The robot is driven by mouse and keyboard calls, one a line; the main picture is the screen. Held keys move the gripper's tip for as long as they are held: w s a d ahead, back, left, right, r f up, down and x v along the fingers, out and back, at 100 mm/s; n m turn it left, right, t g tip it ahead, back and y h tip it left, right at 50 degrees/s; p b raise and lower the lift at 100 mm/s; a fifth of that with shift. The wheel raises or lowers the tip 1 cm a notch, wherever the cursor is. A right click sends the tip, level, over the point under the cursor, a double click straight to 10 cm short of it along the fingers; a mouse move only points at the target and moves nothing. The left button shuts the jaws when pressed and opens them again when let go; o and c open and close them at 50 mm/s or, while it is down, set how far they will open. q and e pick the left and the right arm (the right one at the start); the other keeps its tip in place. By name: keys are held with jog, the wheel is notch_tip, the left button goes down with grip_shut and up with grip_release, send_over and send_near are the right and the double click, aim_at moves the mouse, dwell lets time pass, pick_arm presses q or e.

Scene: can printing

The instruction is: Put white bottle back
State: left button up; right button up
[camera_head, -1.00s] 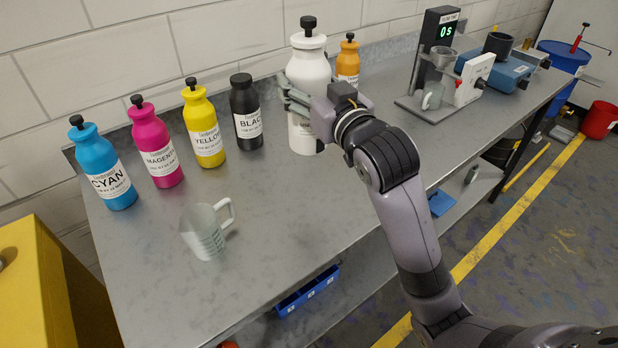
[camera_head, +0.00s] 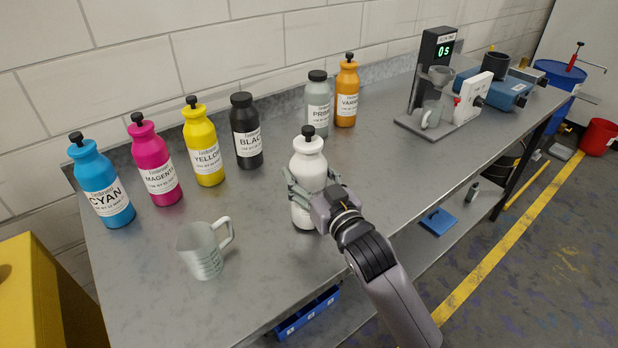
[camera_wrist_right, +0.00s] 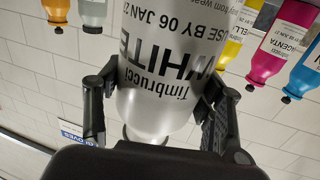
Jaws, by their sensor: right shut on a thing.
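The white bottle (camera_head: 308,173) with a black cap is upright near the front of the metal bench in the head view. My right gripper (camera_head: 312,190) is shut around its body. In the right wrist view the white bottle (camera_wrist_right: 165,70) fills the middle, its WHITE label upside down, between the two dark fingers of my right gripper (camera_wrist_right: 160,110). I cannot tell whether the bottle's base touches the bench. My left gripper is not in view.
A back row holds cyan (camera_head: 101,185), magenta (camera_head: 154,165), yellow (camera_head: 203,145), black (camera_head: 246,135), grey primer (camera_head: 317,105) and orange varnish (camera_head: 346,92) bottles. A gap lies between black and primer. A clear jug (camera_head: 203,250) stands left of my gripper.

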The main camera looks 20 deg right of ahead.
jog(key=shift+f, duration=0.1)
dwell(0.3)
jog(key=o, duration=2)
jog(key=shift+f, duration=0.25)
jog(key=shift+c, duration=0.2)
jog(key=shift+r, duration=0.1)
jog(key=s+d+b, duration=0.1)
jog(key=s+b, duration=0.1)
jog(key=s, duration=1)
jog(key=shift+d, duration=0.4)
